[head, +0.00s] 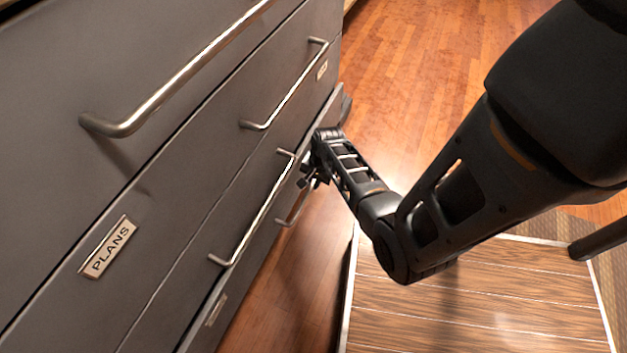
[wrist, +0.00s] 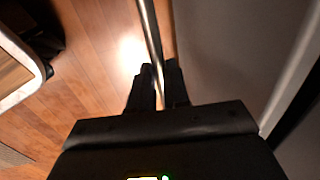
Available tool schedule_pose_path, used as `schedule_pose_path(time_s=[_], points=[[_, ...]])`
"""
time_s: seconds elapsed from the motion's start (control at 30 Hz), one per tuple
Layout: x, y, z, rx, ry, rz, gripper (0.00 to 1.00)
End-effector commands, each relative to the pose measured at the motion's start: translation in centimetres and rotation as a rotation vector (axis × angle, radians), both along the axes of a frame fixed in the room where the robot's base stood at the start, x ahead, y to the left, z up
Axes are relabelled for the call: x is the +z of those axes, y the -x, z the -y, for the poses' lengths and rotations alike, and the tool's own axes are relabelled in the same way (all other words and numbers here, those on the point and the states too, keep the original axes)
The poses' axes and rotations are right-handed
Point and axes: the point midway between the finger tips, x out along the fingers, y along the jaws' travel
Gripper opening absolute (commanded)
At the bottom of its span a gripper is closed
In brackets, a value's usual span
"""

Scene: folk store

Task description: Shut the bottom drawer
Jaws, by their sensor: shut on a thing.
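The dark grey cabinet (head: 150,190) fills the left of the head view, with stacked drawers and metal bar handles. The lowest visible handle (head: 295,208) is low on the cabinet, and the bottom drawer's front is mostly hidden behind the drawers above and my arm. My gripper (head: 312,178) is at the upper end of this handle. In the wrist view my gripper (wrist: 159,88) is shut with the metal handle bar (wrist: 149,30) between its fingers. The grey drawer front (wrist: 225,50) lies just right of it. How far the bottom drawer stands out is hard to tell.
Higher drawers have their own handles (head: 180,85), and one has a PLANS label (head: 108,247). A low wood-topped platform (head: 470,300) with a pale edge stands right of the cabinet, under my arm. Bare wooden floor (head: 410,80) lies beyond and between them.

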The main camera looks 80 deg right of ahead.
Motion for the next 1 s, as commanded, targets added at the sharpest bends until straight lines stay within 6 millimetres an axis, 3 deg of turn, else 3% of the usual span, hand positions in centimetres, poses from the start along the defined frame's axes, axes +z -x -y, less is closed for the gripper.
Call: schedule_pose_path(time_s=[0.37,0.67,0.93,0.97,1.0], points=[[0.0,0.0,0.0,0.0,0.0,0.0,0.0],[0.1,-2.6,0.6,0.003,0.001,0.001,0.0],[0.0,-2.9,0.7,0.001,0.003,0.007,0.0],[0.0,-2.9,0.7,0.002,0.004,0.006,0.19],[0.0,-2.9,0.7,0.002,0.004,0.006,0.22]])
